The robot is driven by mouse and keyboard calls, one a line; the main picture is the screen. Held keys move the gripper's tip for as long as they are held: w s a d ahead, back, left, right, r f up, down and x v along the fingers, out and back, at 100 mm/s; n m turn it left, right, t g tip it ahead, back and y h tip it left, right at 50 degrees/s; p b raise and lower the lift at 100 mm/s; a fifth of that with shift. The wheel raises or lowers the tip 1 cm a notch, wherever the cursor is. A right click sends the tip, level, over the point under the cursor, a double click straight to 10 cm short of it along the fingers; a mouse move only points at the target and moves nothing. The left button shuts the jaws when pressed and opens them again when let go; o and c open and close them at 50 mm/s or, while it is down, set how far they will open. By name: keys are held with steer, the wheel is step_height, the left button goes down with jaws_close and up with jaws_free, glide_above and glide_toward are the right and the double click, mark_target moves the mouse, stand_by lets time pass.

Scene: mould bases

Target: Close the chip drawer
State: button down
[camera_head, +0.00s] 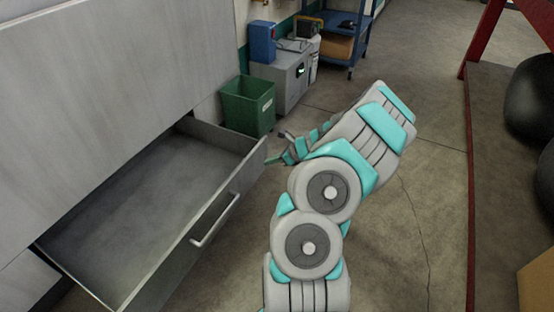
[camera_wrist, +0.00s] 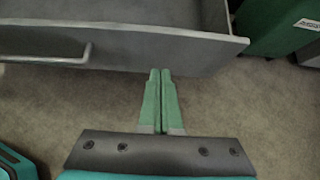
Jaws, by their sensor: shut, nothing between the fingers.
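The chip drawer is a grey metal drawer, pulled open from the large grey cabinet (camera_head: 110,80) at the left of the head view. Its front panel (camera_head: 190,255) carries a bar handle (camera_head: 215,220), and its inside looks empty. In the wrist view the drawer front (camera_wrist: 190,55) crosses the top, with the handle (camera_wrist: 60,60) at the left. My gripper (camera_wrist: 160,72) is shut and empty, its fingertips at the lower edge of the drawer front, right of the handle. I cannot tell whether they touch it. In the head view my gripper (camera_head: 272,159) shows near the drawer's far right corner.
A green bin (camera_head: 248,106) stands just beyond the drawer's far side; it also shows in the wrist view (camera_wrist: 275,25). Behind it are a grey machine (camera_head: 285,75) and a blue cart (camera_head: 345,40). A red frame (camera_head: 472,150) stands at the right. The floor between is clear.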

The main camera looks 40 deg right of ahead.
mark_target(249, 162)
steer(key=w, duration=0.1)
steer(key=w+a+f, duration=0.1)
steer(key=w, duration=0.1)
steer(key=w+a+f, duration=0.1)
steer(key=w, duration=0.1)
steer(key=shift+w+f, duration=0.15)
steer(key=shift+f, duration=0.05)
steer(key=shift+w+a, duration=0.15)
steer(key=shift+w, duration=0.3)
steer(key=shift+w, duration=0.1)
